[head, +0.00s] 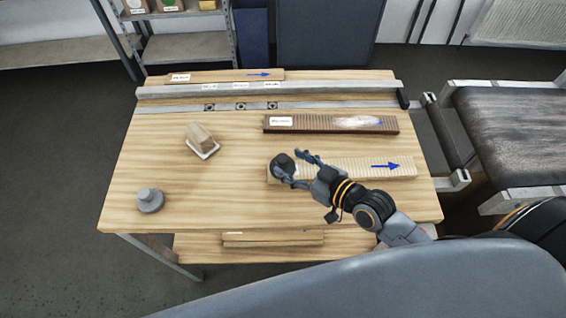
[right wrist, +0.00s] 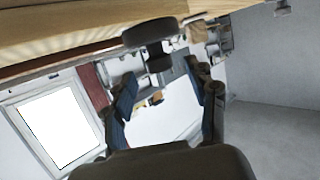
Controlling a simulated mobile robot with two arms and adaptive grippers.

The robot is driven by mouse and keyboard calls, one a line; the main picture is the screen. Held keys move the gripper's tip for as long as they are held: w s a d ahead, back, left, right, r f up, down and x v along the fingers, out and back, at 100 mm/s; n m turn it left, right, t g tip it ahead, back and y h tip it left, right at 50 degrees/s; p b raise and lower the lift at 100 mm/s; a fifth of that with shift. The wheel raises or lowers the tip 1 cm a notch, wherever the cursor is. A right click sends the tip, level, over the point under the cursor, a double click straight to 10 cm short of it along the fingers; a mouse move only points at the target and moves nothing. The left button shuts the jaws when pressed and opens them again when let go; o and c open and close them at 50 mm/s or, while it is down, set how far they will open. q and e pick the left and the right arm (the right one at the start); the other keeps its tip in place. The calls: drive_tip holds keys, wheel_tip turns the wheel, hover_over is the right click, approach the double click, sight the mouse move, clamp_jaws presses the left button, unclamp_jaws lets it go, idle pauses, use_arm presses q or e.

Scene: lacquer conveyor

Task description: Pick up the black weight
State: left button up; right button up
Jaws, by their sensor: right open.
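The black weight (head: 283,162) stands near the left end of a pale ribbed board on the table. In the right wrist view its dark round body (right wrist: 148,31) and narrower knob (right wrist: 159,60) show against the table, which is at the top of the picture. My right gripper (head: 288,166) is open, with its fingers spread close around the weight's near side. In the right wrist view the two fingers (right wrist: 168,92) are apart and empty, with the knob in line with the gap. Contact cannot be told. My left gripper is not in view.
A grey weight (head: 150,202) stands at the table's front left. A dark ribbed board (head: 285,128) lies beyond the pale ribbed board (head: 345,168). A metal rail (head: 260,90) crosses the back.

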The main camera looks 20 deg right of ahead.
sight(286, 161)
drive_tip(key=x, duration=0.4)
drive_tip(key=shift+a+p, duration=0.1)
drive_tip(key=shift+p, duration=0.3)
drive_tip(key=shift+s, duration=0.15)
drive_tip(key=shift+c, duration=1.2)
clamp_jaws()
